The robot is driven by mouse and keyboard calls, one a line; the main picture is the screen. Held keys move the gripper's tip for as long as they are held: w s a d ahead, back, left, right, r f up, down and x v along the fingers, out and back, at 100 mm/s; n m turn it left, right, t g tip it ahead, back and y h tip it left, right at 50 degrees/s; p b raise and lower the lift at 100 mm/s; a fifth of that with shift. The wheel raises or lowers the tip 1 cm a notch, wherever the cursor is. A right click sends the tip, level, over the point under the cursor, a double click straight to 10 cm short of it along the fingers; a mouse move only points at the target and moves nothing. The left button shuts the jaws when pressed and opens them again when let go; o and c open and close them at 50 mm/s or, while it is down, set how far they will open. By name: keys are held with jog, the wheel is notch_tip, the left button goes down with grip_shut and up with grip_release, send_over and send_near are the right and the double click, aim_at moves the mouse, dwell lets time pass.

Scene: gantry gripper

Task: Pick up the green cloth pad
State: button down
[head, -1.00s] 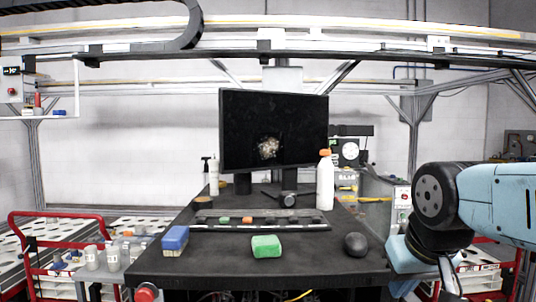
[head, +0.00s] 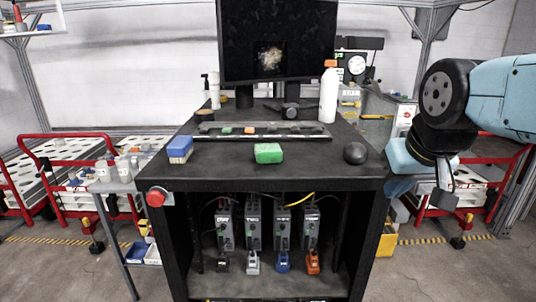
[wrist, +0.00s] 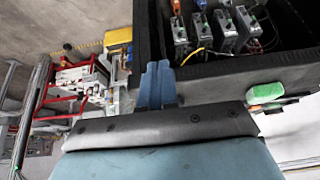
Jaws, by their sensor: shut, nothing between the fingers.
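The green cloth pad (head: 268,153) lies flat on the black tabletop, near the middle of its front edge in the head view.
A blue and white sponge (head: 179,149) lies left of the pad and a dark round object (head: 355,153) lies right of it. Behind are a black rail (head: 262,131), a white bottle (head: 328,95) and a monitor (head: 276,42). A red button (head: 156,197) sits at the table's left front.

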aim_at(268, 147)
jog(key=c, duration=1.9)
grip_release()
